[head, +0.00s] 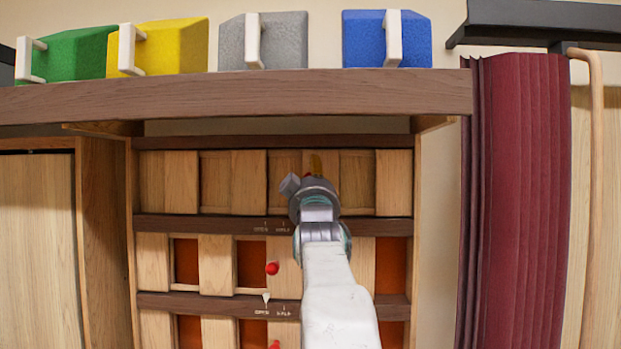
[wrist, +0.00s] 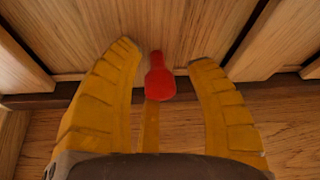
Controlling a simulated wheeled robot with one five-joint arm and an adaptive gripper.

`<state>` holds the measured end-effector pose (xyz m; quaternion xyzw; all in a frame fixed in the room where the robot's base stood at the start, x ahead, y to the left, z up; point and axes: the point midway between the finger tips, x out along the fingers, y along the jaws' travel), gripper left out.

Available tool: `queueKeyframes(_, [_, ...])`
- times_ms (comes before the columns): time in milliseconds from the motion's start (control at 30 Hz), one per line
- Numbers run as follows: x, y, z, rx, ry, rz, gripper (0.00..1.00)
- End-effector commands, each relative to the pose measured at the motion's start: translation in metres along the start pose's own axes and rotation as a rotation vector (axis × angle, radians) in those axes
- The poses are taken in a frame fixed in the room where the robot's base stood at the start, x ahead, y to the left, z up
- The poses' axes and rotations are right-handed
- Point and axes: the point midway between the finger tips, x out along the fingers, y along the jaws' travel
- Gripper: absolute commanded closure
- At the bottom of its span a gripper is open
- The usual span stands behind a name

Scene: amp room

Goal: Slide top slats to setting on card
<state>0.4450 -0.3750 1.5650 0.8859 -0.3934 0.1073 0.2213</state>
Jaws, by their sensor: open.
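The top slats (head: 249,181) form a row of upright wooden boards under the shelf, with wood and no orange showing between them in the head view. My gripper (head: 316,165) is at this row, right of its middle. In the wrist view my gripper (wrist: 164,54) is open, its two yellow fingers on either side of a red knob (wrist: 160,84). The knob stands between the fingers and they look apart from it. My arm hides the knob in the head view. The rail (head: 190,222) below the top slats bears small marks, seemingly OPEN and HALF. I cannot make out a card.
Middle slats (head: 217,261) below show orange gaps, with a red knob (head: 272,268) and a white pointer (head: 266,297) beneath. A shelf (head: 240,96) overhangs, bearing green, yellow, grey and blue blocks with white handles. A maroon curtain (head: 515,200) hangs at right.

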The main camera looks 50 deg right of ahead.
Motion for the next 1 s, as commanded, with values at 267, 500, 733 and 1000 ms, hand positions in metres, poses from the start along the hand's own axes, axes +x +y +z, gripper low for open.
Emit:
queueKeyframes(267, [-0.0002,0.0,0.0001,0.0,0.0,0.0,0.6])
queueKeyframes(500, [-0.0003,0.0,-0.0001,0.0,0.0,0.0,0.82])
queueKeyframes(733, [-0.0004,0.0001,-0.001,0.0,0.002,0.0,1.0])
queueKeyframes(1000, [-0.0007,0.0002,-0.0018,0.0,0.005,0.001,1.0])
